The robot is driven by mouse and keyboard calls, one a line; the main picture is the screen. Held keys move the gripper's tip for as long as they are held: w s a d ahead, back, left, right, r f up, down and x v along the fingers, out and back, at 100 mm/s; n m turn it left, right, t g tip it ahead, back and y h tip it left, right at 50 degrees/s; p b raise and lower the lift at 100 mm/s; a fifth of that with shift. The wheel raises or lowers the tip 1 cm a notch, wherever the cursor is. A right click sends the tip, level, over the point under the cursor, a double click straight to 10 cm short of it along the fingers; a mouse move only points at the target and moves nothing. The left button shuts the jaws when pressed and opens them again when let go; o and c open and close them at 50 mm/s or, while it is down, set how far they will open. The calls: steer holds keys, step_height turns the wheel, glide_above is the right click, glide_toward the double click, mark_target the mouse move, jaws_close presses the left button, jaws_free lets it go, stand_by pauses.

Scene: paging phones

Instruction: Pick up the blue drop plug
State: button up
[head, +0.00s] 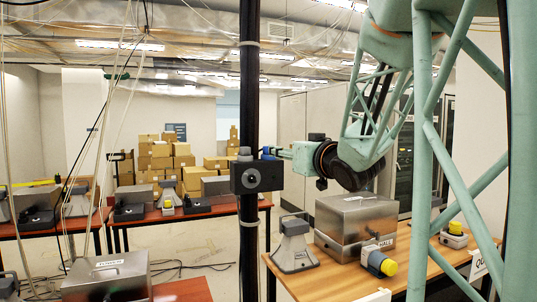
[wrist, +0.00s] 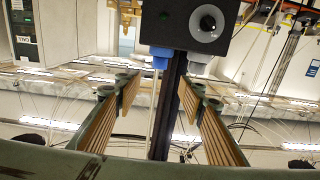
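The blue drop plug (wrist: 160,57) is a small blue block at a black box with a round grey knob (wrist: 208,24) in the wrist view, which is upside down. A grey plug (wrist: 200,62) is beside it. My gripper (wrist: 160,88) is open, with brown ribbed pads apart and nothing held. The blue plug shows beyond the fingertips, between their lines. In the head view my gripper (head: 285,153) reaches from the right near the box top.
The dark post (head: 249,80) crosses the head view top to bottom. A metal case (head: 355,218) and a grey paging phone (head: 294,250) are on a wooden table (head: 330,280) at the right. Cartons (head: 165,155) are stacked behind. Thin cables hang at the left.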

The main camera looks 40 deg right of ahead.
steer(key=x, duration=0.8)
steer(key=shift+w, duration=0.3)
steer(key=shift+w+d, duration=0.1)
stand_by(0.4)
steer(key=shift+p+x, duration=0.55)
steer(key=shift+x, duration=1.95)
steer(key=shift+d, duration=0.1)
steer(key=shift+c, duration=0.7)
steer(key=c, duration=0.8)
